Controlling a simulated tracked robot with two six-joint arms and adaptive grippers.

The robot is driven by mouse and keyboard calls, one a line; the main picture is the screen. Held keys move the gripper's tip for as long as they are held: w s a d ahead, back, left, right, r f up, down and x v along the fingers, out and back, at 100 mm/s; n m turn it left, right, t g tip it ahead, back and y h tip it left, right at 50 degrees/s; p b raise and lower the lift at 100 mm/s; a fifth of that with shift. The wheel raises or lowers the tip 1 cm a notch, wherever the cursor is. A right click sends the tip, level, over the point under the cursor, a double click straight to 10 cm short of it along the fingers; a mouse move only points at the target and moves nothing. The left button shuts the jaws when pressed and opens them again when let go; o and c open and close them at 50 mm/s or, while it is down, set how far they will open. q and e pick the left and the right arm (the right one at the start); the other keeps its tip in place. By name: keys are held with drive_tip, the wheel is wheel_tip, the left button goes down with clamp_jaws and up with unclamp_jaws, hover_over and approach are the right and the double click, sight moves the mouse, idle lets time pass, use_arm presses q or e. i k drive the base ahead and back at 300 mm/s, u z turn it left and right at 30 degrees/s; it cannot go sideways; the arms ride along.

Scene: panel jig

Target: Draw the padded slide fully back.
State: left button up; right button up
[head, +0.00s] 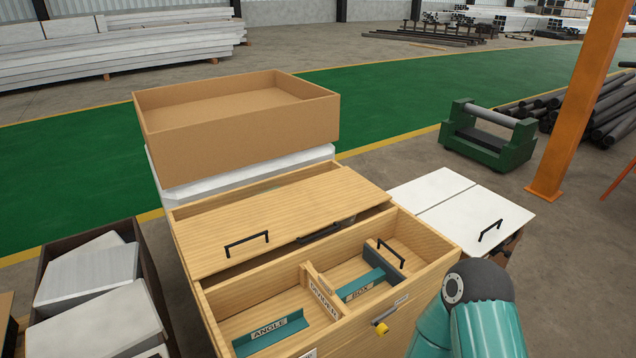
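A wooden jig box (455,262) stands in the middle of the head view, with an open front section. In its right compartment a dark grey block with a black bar handle (391,255) stands beside a teal piece labelled BOX (362,284); this block looks like the padded slide, though I cannot make out its padding. A teal link of my arm rises at the bottom right, beside the box. Neither gripper is in view.
A wooden panel with a black handle (280,215) covers the box's rear section. A grey lever with a yellow end (382,327) is on the front wall. A cardboard tray (235,120) stands behind, a white-topped unit (470,215) at right, and a dark crate (95,285) at left.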

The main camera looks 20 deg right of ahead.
sight(375, 256)
drive_tip(key=z, duration=2)
drive_tip(key=i, duration=0.1)
drive_tip(key=u, duration=3.15)
drive_tip(key=k, duration=1.15)
drive_tip(key=z, duration=0.8)
drive_tip(key=i, duration=1)
drive_tip(key=u, duration=0.1)
